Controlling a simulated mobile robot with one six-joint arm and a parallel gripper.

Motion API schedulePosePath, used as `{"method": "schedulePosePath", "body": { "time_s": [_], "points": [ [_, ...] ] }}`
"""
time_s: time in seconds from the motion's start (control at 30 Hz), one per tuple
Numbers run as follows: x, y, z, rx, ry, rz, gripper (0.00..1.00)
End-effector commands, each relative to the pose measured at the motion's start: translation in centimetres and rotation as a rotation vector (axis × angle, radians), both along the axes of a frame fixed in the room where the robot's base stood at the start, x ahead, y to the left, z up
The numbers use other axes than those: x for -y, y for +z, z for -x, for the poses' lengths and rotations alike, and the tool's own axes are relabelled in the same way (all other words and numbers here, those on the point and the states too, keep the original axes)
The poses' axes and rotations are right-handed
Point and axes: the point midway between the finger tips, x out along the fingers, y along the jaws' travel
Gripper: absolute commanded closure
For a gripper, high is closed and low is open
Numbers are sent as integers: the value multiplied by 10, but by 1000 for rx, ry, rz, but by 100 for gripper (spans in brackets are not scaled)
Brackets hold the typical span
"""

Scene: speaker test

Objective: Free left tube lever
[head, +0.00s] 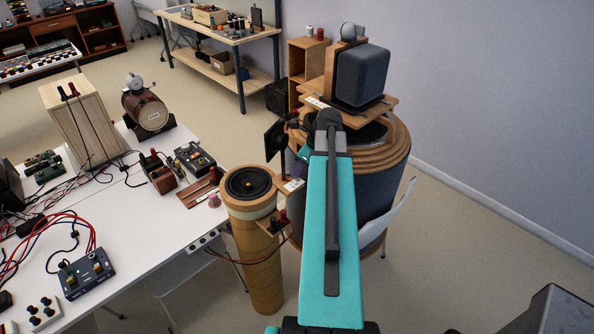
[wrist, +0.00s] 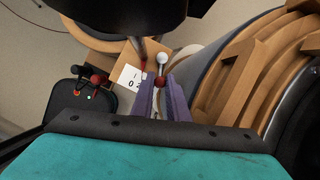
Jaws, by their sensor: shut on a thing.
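In the wrist view the two purple fingers of my gripper (wrist: 162,96) are closed together around a small lever with a red knob (wrist: 161,83). A white ball (wrist: 162,59) on a thin stem shows just beyond the red knob. A white label (wrist: 130,78) marked I and O lies to the left of the fingertips, on a wooden ledge. In the head view a wooden tube speaker (head: 262,265) stands upright at the desk edge, with a small shelf and lever (head: 281,219) on its side.
A large round wooden-ringed drum (head: 398,150) stands right of the tube, with a dark speaker box (head: 362,76) on top. A white desk (head: 150,240) with devices and cables is at left. A black box (wrist: 75,118) with a red knob shows in the wrist view.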

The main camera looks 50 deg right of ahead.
Motion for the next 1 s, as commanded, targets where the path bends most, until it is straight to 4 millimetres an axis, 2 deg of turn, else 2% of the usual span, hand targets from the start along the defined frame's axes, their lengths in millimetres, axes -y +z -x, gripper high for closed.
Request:
{"method": "schedulePosePath", "body": {
  "time_s": [0.37, 0.4, 0.47, 0.5, 1.0],
  "points": [
    [1, -1, 3, -7, -5, 1, 100],
    [1, -1, 3, -7, -5, 1, 79],
    [1, -1, 3, -6, -5, 0, 69],
    [0, -1, 3, -6, -5, 0, 67],
    [1, 4, 3, -2, -4, -1, 67]
  ]
}}
